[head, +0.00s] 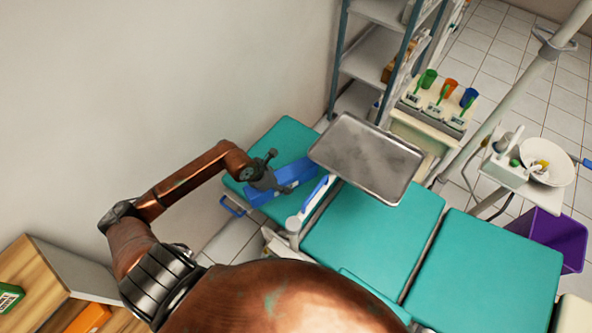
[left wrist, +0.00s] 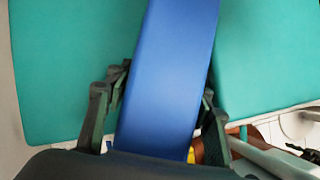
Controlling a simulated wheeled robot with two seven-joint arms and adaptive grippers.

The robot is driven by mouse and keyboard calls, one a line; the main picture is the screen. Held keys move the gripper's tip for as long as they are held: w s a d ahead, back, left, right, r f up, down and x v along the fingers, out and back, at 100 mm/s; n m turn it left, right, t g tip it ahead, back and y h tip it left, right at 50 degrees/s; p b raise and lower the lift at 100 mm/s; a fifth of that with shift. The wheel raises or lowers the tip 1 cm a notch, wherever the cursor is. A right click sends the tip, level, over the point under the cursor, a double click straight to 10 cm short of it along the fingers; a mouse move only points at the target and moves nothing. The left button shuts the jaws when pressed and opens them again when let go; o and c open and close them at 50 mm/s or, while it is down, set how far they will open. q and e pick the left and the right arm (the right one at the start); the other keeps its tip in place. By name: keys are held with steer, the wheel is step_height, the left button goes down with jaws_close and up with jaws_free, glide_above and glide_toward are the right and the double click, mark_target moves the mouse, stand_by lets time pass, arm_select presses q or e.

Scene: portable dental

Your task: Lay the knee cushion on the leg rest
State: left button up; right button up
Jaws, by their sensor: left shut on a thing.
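The knee cushion (head: 296,172) is a long blue block. It lies over the teal leg rest (head: 285,137) at the far left end of the dental chair, slanting across it. My left gripper (head: 268,177) is shut on the cushion from above. In the left wrist view the blue cushion (left wrist: 170,75) runs between the two dark fingers, with teal padding (left wrist: 70,75) on both sides. I cannot tell whether the cushion's underside touches the leg rest. My right gripper is not in view.
A metal tray (head: 366,158) on an arm with a blue handle (head: 318,192) hangs just right of the cushion. Teal seat sections (head: 365,240) extend to the right. A shelf rack (head: 375,50) stands behind, and a white wall (head: 150,100) is at the left.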

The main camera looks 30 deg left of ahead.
arm_select(q)
steer(key=w+a+f+b, duration=0.1)
steer(key=w+f, duration=0.2)
steer(key=w, duration=0.1)
steer(key=w+a+f+b, duration=0.1)
steer(key=w+f, duration=0.1)
steer(key=w, duration=0.1)
steer(key=w+a+f+b, duration=0.2)
steer(key=w+f, duration=0.1)
steer(key=w, duration=0.1)
steer(key=shift+w+a+f, duration=0.1)
steer(key=shift+w+f, duration=0.25)
steer(key=shift+w+a+f, duration=0.1)
steer(key=shift+w+f, duration=0.2)
steer(key=shift+w, duration=0.05)
steer(key=shift+w+f+b, duration=0.15)
steer(key=shift+f+b, duration=0.05)
steer(key=shift+b, duration=0.1)
steer(key=shift+a+f+b, duration=0.1)
steer(key=shift+f+b, duration=0.4)
steer(key=shift+f, duration=1.05)
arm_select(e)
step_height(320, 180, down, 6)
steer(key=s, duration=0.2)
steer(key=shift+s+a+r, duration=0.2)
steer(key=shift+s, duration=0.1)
